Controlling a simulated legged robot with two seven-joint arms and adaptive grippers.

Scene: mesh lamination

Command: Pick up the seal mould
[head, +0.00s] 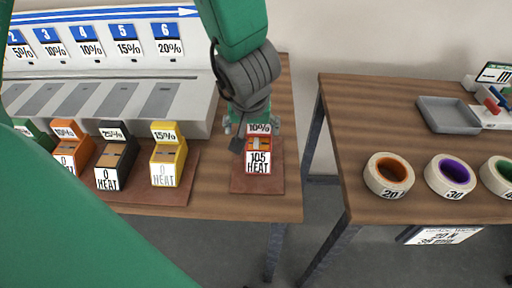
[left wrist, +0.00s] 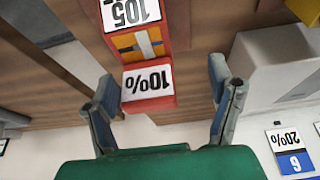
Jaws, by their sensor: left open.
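A red block (head: 259,143) labelled 10% and 105 HEAT stands on a small brown board at the right end of the left table. It is likely the seal mould, but no label names it so. My left gripper (head: 250,128) is just behind and above it, partly hiding its back. In the left wrist view the open left gripper (left wrist: 168,92) has its fingers spread, with the red block (left wrist: 154,98) showing between and beyond them, nearer the left finger. No contact is visible. My right gripper is not in view.
Yellow (head: 168,152), black (head: 115,158) and orange (head: 68,150) blocks stand left on a brown board. A grey slotted rack (head: 200,110) is behind them. The right table (head: 345,140), across a gap, holds tape rolls (head: 388,176) and a grey tray (head: 448,116).

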